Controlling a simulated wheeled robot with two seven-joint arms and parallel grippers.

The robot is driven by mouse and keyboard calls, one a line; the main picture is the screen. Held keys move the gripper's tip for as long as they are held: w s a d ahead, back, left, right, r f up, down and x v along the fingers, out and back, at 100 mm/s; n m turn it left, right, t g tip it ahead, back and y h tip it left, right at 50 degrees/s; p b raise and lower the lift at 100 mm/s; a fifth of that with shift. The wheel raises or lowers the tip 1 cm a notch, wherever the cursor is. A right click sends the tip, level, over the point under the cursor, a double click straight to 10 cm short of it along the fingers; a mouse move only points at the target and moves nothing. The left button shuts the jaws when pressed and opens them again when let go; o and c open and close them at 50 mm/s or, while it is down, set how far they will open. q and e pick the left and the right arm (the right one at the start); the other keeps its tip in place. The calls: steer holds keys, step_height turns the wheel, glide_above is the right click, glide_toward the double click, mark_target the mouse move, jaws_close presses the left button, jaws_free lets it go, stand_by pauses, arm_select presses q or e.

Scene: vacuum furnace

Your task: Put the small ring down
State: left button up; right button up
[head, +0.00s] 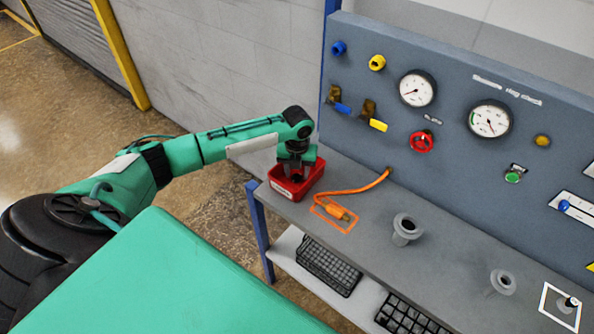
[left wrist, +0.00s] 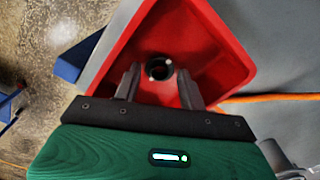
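My left gripper (head: 297,172) points down into a red bin (head: 311,184) at the left end of the grey bench. In the left wrist view its two fingers (left wrist: 160,74) stand apart inside the red bin (left wrist: 215,65). A small dark ring with a shiny edge (left wrist: 158,68) shows between and just beyond the fingertips, with a gap on each side. It looks to lie in the bin; its exact height is hard to tell. In the head view the gripper hides most of the bin's inside. My right gripper is not in view.
An orange hose (head: 355,188) lies on the bench right of the bin, its end in an orange marked rectangle. Two grey flanged pieces (head: 407,229) (head: 502,282) stand farther right. A panel with gauges and valves (head: 440,130) rises behind. Black trays (head: 330,265) sit on the lower shelf.

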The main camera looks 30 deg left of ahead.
mark_target(297, 176)
arm_select(q)
step_height(297, 176, up, 12)
steer(key=b, duration=0.2)
steer(key=shift+r, duration=0.2)
stand_by(0.6)
